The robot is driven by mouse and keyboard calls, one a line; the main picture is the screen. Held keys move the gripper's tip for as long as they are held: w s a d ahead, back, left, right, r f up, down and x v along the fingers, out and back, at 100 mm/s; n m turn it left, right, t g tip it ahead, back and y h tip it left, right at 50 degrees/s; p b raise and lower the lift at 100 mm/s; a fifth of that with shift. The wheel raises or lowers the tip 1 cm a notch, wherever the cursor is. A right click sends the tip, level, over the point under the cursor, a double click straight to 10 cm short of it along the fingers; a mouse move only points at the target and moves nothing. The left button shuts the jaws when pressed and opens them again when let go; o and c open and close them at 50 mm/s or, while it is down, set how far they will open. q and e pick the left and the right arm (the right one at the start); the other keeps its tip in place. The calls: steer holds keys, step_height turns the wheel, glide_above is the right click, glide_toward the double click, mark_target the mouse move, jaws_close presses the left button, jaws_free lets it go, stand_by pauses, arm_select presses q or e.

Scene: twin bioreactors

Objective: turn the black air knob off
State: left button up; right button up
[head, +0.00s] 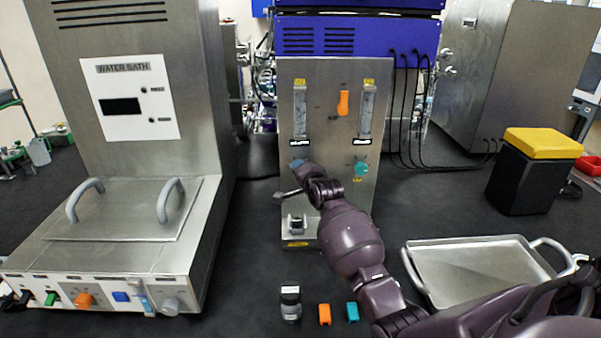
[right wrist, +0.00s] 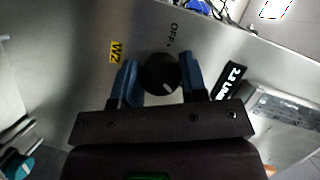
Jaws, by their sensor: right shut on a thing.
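The black air knob (right wrist: 160,74) shows in the right wrist view on a steel panel (right wrist: 75,45), with a white mark at its lower right edge. An "OFF" label is printed above it and a yellow label is at its upper left. My right gripper (head: 297,164) reaches the lower left of the steel front panel (head: 325,205) in the head view. Its blue fingers are shut on the knob, one on each side. In the head view the gripper hides the knob. My left gripper is in neither view.
A water bath (head: 130,170) stands at left. A metal tray (head: 475,268) and a yellow-lidded black bin (head: 535,170) are at right.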

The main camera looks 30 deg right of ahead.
steer(key=n+g+h, duration=0.1)
steer(key=n, duration=0.1)
steer(key=n+g+h, duration=0.1)
steer(key=n+g, duration=0.1)
steer(key=n, duration=0.1)
steer(key=n+g+h, duration=0.1)
steer(key=n+h, duration=0.1)
steer(key=n, duration=0.2)
steer(key=n+g+h, duration=0.1)
steer(key=n+h, duration=0.1)
steer(key=n, duration=0.2)
steer(key=n+g+h+b, duration=0.1)
steer(key=n+h, duration=0.1)
steer(key=n, duration=0.1)
steer(key=shift+a+n+h, duration=0.1)
steer(key=shift+n+h, duration=0.3)
stand_by(0.4)
stand_by(0.4)
steer(key=o, duration=0.9)
